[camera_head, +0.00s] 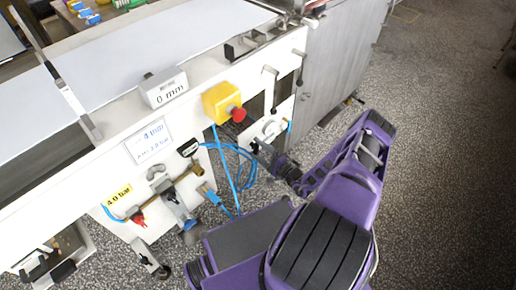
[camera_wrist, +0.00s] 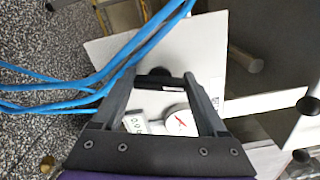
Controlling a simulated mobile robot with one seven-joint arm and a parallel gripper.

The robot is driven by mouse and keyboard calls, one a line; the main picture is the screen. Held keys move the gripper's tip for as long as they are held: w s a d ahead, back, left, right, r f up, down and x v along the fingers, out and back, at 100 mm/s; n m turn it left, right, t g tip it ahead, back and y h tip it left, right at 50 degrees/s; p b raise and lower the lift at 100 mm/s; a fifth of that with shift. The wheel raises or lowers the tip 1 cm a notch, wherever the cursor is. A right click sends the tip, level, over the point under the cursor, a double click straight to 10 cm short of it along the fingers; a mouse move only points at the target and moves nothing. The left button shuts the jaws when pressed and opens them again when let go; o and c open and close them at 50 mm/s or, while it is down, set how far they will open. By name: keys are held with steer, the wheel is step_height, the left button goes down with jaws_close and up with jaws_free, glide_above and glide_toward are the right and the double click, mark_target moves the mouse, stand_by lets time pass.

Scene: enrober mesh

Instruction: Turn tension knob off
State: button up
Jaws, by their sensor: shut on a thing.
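The tension knob appears to be the black knob (camera_wrist: 160,76) on a white panel, between my fingertips in the wrist view. My gripper (camera_wrist: 160,82) is shut on it, one finger at each side. In the head view my gripper (camera_head: 262,152) reaches the white panel at the right end of the machine, below a white round dial (camera_head: 272,128). The same dial, with a red mark (camera_wrist: 181,122), shows between my fingers in the wrist view. The knob is mostly hidden by my fingers in the head view, and I cannot read its setting.
Blue hoses (camera_head: 226,170) hang left of my gripper and cross the left of the wrist view (camera_wrist: 100,82). A yellow box with a red button (camera_head: 222,102) sits above left. Valves and a 4.0 bar label (camera_head: 118,194) are further left. Speckled floor (camera_head: 440,120) is clear at right.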

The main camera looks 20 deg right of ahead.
steer(key=shift+n+p, duration=0.4)
steer(key=shift+n, duration=1.2)
steer(key=shift+f, duration=0.1)
steer(key=o, duration=1.3)
